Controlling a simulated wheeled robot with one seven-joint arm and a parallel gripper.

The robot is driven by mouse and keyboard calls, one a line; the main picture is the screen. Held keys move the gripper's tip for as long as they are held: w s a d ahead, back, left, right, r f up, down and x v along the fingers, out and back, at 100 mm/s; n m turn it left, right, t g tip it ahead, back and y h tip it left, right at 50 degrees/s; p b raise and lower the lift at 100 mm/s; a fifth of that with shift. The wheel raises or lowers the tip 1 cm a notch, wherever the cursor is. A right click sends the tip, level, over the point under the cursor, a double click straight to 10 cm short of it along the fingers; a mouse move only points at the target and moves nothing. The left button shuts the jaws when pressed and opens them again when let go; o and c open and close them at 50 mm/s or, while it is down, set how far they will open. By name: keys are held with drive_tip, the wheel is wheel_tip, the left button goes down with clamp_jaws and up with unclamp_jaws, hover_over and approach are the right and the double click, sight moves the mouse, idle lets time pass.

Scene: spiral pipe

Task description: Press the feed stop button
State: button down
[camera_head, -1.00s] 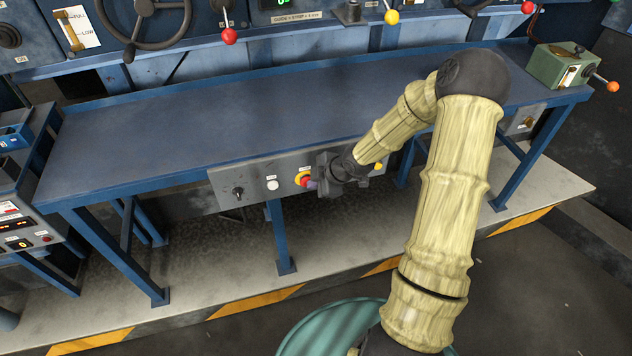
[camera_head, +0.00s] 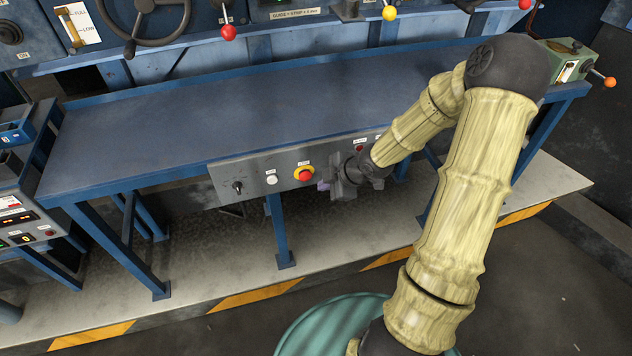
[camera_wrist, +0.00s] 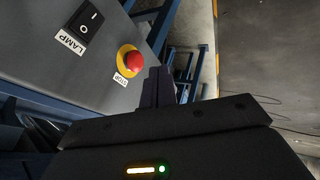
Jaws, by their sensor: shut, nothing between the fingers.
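In the head view a red mushroom button (camera_head: 304,174) with a yellow ring sits on the grey control panel (camera_head: 222,178) at the desk's front edge. Its label is too small to read. My gripper (camera_head: 324,185) is shut and empty, just right of and slightly below this button, apart from it in the picture. In the wrist view the shut fingers (camera_wrist: 158,86) point toward a red-and-yellow button (camera_wrist: 129,60) labelled STOP, with a gap visible beside it. I cannot tell whether both views show the same button.
A black knob (camera_head: 237,187) and a white button (camera_head: 272,180) are left of the red button. In the wrist view a black rocker switch (camera_wrist: 85,23) is labelled LAMP. The blue desktop (camera_head: 200,125) is clear.

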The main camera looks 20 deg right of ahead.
drive_tip(key=shift+a+p+v, duration=0.15)
drive_tip(key=shift+p+v, duration=0.5)
drive_tip(key=shift+v, duration=0.8)
drive_tip(key=shift+a+p+v, duration=0.2)
drive_tip(key=shift+p+v, duration=0.45)
drive_tip(key=shift+v, duration=0.8)
drive_tip(key=shift+r, duration=0.1)
drive_tip(key=shift+s, duration=0.1)
drive_tip(key=s+a+r+m+g+h+p, duration=0.1)
drive_tip(key=s+a+r+m+h, duration=0.1)
drive_tip(key=s+r+m, duration=0.4)
drive_tip(key=s+a+r+m+g+h+p, duration=0.2)
drive_tip(key=s+r+m, duration=0.4)
drive_tip(key=m, duration=0.5)
drive_tip(key=shift+s+r+h, duration=0.3)
drive_tip(key=shift+s+h, duration=0.1)
drive_tip(key=shift+w, duration=0.1)
